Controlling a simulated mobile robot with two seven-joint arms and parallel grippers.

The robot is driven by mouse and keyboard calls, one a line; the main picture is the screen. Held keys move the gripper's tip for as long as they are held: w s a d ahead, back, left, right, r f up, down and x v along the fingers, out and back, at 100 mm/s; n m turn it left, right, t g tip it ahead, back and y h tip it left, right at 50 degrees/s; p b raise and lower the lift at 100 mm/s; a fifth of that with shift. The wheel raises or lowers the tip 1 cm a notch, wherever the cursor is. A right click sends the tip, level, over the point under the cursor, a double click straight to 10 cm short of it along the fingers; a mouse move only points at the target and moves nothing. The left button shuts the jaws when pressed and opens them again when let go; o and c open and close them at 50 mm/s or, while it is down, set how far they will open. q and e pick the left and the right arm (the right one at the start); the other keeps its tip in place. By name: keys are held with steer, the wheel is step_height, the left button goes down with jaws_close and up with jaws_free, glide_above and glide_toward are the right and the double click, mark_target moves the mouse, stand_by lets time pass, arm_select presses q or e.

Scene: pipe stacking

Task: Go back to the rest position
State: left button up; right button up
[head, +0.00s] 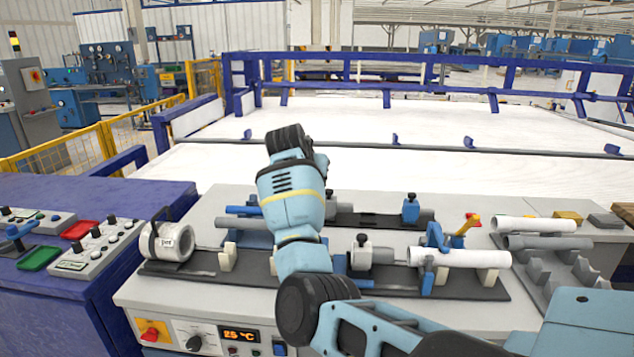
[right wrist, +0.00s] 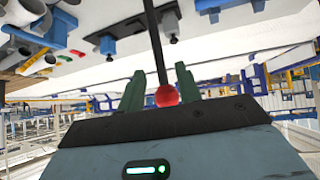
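My right arm (head: 290,195) comes in from the lower right and bends upward over the middle of the bench. Its far end is raised above the fixtures, and the fingers are hidden in the head view. In the right wrist view my right gripper (right wrist: 160,72) has two dark green fingers standing apart, with no pipe between them. A red ball (right wrist: 166,96) shows between them, in line with a dark bar; I cannot tell what it belongs to. My left gripper is not in view. A white pipe (head: 470,258) lies across the front fixture. Another white pipe (head: 535,224) lies above a grey pipe (head: 548,242) in the right-hand rack.
The front fixture (head: 205,272) has a pale ring-shaped end (head: 172,243) at left and a blue clamp (head: 436,240). A second fixture with a blue post (head: 411,207) stands behind. A purple control desk (head: 60,300) is at left. The white surface beyond (head: 420,180) is largely clear.

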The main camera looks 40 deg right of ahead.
steer(key=shift+v, duration=1)
steer(key=shift+f, duration=0.15)
